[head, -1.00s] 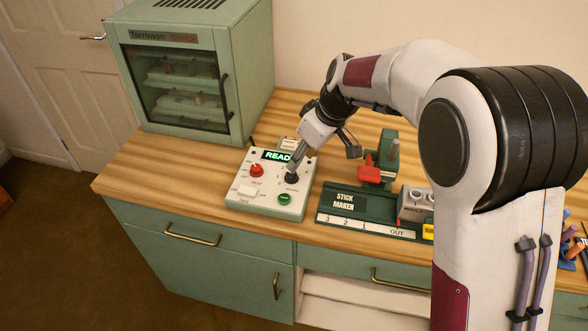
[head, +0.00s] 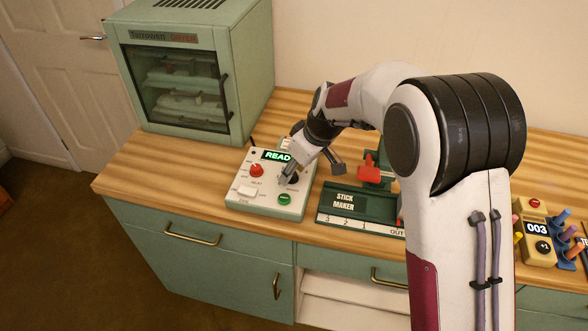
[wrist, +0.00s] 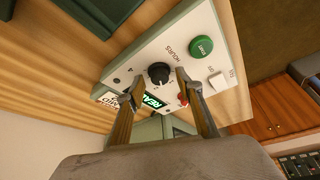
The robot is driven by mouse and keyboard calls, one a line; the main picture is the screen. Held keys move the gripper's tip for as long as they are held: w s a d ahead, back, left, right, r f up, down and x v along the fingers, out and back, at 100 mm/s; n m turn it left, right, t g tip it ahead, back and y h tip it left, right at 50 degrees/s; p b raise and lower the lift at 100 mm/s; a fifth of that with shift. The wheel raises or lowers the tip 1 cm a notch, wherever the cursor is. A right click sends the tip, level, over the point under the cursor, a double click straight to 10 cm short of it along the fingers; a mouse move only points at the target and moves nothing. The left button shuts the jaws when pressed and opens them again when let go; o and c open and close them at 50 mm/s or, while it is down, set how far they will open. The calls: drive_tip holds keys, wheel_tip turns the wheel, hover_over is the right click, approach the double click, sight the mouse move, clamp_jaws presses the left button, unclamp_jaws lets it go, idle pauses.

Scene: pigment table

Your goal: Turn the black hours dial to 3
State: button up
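The black hours dial (wrist: 159,73) sits on the white control panel (wrist: 140,68), beside the word HOURS in the wrist view. Its pointer setting is too small to read. In the head view the dial (head: 293,180) is partly hidden behind my gripper (head: 286,176). In the wrist view my gripper (wrist: 156,88) is open, with one finger to each side of the dial's near edge. The fingers appear empty, and I cannot tell whether either touches the dial.
The panel also carries a red knob (head: 256,170), a green button (head: 285,199), a white switch (head: 248,190) and a lit display (head: 277,156). The green stick maker (head: 345,199) stands close on the right. The dryer cabinet (head: 195,75) stands behind left.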

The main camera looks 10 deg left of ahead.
clamp_jaws()
drive_tip(key=shift+s+m+t, duration=0.1)
drive_tip(key=shift+m+t, duration=0.2)
drive_tip(key=shift+m, duration=0.7)
drive_tip(key=shift+s+a+m+t+h, duration=0.1)
drive_tip(key=shift+m+t+h, duration=0.3)
drive_tip(key=shift+m, duration=0.75)
drive_tip(key=shift+a+m+t+h, duration=0.15)
drive_tip(key=shift+m+h, duration=0.35)
drive_tip(key=shift+m, duration=0.65)
drive_tip(key=shift+a+m+t+h, duration=0.15)
drive_tip(key=shift+m+h, duration=0.3)
drive_tip(key=shift+m, duration=0.85)
drive_tip(key=shift+d+m+t+h, duration=0.15)
drive_tip(key=shift+m+h, duration=0.3)
drive_tip(key=shift+m, duration=0.85)
drive_tip(key=shift+a+m, duration=0.1)
drive_tip(key=shift+m, duration=0.4)
